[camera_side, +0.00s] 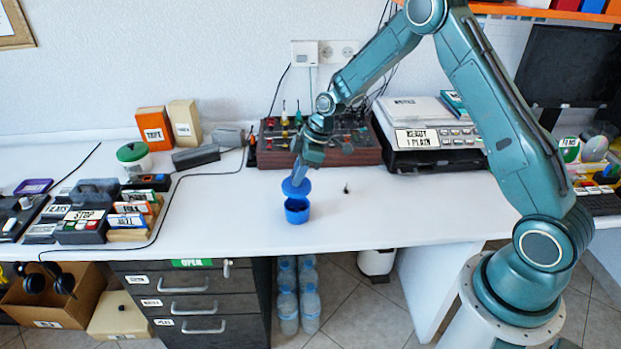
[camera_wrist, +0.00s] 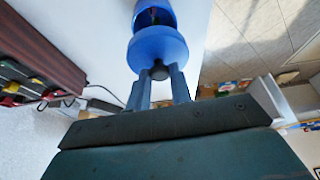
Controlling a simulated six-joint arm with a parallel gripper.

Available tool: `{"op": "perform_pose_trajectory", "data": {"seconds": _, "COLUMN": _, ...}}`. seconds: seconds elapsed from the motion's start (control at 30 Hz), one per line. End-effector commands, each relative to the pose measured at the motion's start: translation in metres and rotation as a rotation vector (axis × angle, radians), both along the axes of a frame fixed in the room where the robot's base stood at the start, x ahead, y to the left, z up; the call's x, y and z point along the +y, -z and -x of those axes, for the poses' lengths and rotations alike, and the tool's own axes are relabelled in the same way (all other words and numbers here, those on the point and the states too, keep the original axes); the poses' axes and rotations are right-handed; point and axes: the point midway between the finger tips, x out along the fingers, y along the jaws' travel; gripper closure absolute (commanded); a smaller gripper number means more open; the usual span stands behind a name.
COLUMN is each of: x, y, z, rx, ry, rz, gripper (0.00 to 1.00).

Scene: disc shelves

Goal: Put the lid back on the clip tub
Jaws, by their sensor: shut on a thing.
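The blue clip tub (camera_side: 297,212) stands upright on the white table. A blue round lid (camera_side: 296,188) is just above the tub and looks slightly tilted in the side view. My gripper (camera_side: 300,172) is shut on the lid's knob from above. In the wrist view, the dark knob sits between the fingertips of my gripper (camera_wrist: 160,82), with the blue lid (camera_wrist: 157,48) beyond it. Part of the tub (camera_wrist: 154,14) shows behind the lid, with its dark inside visible. The lid is apart from the tub at least on one side; I cannot tell whether they touch elsewhere.
A dark red tool rack (camera_side: 330,145) stands behind the tub, with a printer (camera_side: 430,140) to its right. A green-lidded jar (camera_side: 134,158) and labelled boxes are at the left. A small dark item (camera_side: 346,189) lies right of the tub. The table around the tub is mostly clear.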

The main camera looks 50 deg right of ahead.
Motion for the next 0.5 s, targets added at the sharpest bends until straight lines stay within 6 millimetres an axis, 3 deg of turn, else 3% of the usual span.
{"op": "perform_pose_trajectory", "data": {"seconds": 0.5, "x": 0.000, "y": 0.031, "z": 0.000, "rx": 0.003, "ry": 0.000, "rz": 0.000, "gripper": 1.00}}
